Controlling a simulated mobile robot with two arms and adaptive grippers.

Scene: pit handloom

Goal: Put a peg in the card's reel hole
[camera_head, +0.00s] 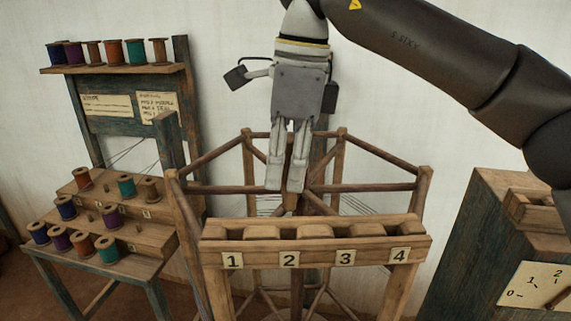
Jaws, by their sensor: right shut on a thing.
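My right gripper (286,189) hangs fingers down at the picture's middle, behind the numbered wooden rack (316,249). Its fingers are close together around a small brown wooden piece (290,203), probably a peg, whose end shows just below the fingertips. The rack's front carries labels 1, 2, 3 and 4; the gripper is above and behind the part near 2. The wooden reel frame (387,163) stands behind the rack; its holes are too small to make out. Two written cards (107,105) are on the left board, their text hard to read. My left gripper is not in view.
At left, a stepped stand (153,232) carries several coloured thread spools, with more on a shelf (115,69) above. At right, a dark wooden cabinet (468,225) bears an open wooden tray (535,212) and a card with numbers (533,283). My arm spans the upper right.

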